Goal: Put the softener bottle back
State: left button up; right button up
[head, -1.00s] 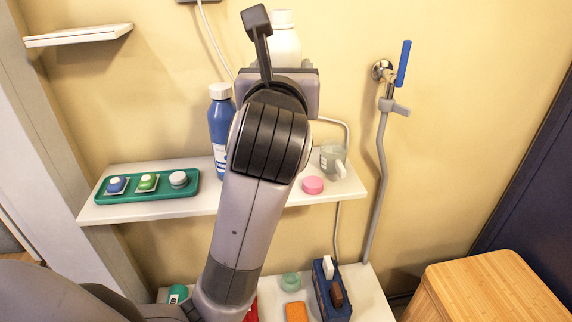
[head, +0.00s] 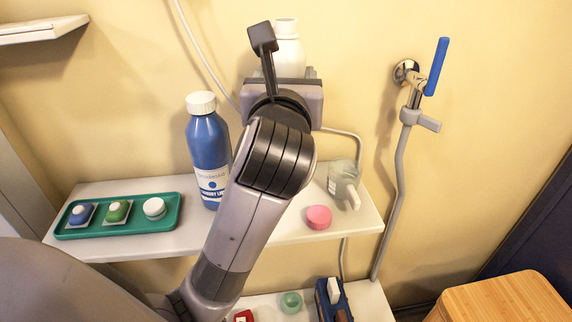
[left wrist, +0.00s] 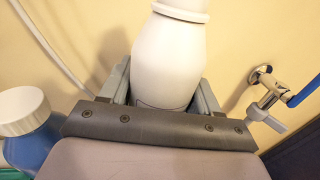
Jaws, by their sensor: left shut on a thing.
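A white bottle (head: 288,52), which I take to be the softener bottle, stands upright behind my left wrist in the head view. My left gripper (left wrist: 165,92) is shut on this bottle (left wrist: 172,60), with one finger on each side of its body in the left wrist view. In the head view my own wrist hides the bottle's lower part, so I cannot tell whether its base touches the shelf (head: 285,232). My right gripper is not in view.
A tap with a blue lever (head: 437,66) and grey hose is at right. A wooden-topped box (head: 505,298) stands lower right.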

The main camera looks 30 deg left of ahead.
pick_arm(q)
notch_tip(320, 180, down, 14)
jog(key=shift+f+b, duration=0.2)
jog(key=shift+b, duration=0.7)
jog(key=shift+f, duration=0.25)
jog(key=o, duration=1.2)
jog(key=shift+r, duration=0.1)
jog(key=shift+r, duration=0.15)
